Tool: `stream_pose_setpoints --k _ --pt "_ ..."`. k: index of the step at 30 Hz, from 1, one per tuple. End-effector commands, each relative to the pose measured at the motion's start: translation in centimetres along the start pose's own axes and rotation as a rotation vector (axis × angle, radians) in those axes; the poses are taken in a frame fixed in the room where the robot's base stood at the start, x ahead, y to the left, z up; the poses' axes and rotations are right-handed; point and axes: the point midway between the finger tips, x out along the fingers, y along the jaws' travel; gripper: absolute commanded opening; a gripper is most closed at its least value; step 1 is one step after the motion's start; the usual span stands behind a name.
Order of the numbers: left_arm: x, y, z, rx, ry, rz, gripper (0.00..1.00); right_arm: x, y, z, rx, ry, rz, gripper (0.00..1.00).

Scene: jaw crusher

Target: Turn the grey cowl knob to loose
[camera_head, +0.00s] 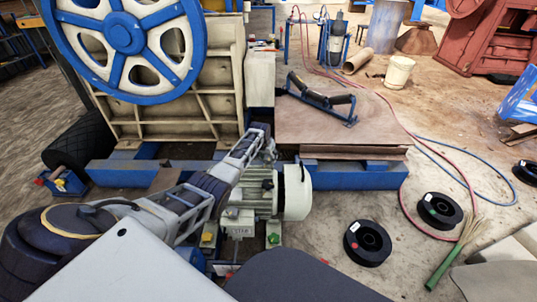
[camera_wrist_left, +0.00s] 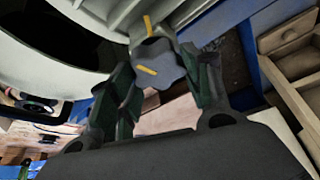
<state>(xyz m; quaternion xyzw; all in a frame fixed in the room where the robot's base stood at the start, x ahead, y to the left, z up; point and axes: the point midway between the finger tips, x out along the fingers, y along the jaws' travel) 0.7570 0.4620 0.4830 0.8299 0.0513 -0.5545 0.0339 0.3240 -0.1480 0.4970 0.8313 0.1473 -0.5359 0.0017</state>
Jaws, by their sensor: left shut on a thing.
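The grey cowl knob (camera_wrist_left: 158,58) shows in the left wrist view as a dark lobed knob with a yellow mark on its face. A second yellow mark is on the pale ribbed motor housing (camera_wrist_left: 110,14) just behind it. My left gripper (camera_wrist_left: 163,76) has its two fingers on either side of the knob and is shut on it. In the head view my left gripper (camera_head: 262,138) reaches the top of the grey motor, beside its pale round cowl (camera_head: 297,192). The knob is not distinguishable there. My right gripper is not in view.
The crusher's blue and white flywheel (camera_head: 125,38) stands at the back left. Blue beams (camera_head: 355,175) run behind the motor. Black spools (camera_head: 367,243) and hoses lie on the floor at right. A brown plate (camera_head: 330,125) carries a roller frame (camera_head: 322,100).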

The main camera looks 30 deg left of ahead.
Motion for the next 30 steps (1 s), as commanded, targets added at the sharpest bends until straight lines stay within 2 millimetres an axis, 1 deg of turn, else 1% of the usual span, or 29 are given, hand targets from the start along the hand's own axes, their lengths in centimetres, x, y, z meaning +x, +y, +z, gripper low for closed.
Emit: stream_pose_setpoints --k 1,6,9,15,19,23,30 --pt "-0.2 0.0 -0.1 -0.022 -0.002 -0.009 0.25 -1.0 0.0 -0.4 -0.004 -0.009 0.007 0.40" --pt "-0.2 0.1 0.0 -0.109 -0.002 -0.045 0.25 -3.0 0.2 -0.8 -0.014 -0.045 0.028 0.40" --pt "-0.2 0.1 -0.1 -0.164 -0.001 -0.068 0.25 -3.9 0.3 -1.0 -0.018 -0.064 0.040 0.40" --pt "-0.1 0.0 0.0 -0.280 -0.001 -0.116 0.25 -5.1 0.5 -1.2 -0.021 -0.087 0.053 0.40" --pt "0.0 0.1 -0.1 -0.357 -0.001 -0.148 0.25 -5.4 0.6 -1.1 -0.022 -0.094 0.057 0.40" --pt "0.0 0.0 -0.1 -0.434 0.000 -0.179 0.25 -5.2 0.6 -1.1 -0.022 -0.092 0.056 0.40" --pt "0.1 0.0 0.0 -0.574 0.000 -0.237 0.25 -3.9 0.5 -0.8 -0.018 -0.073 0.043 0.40"
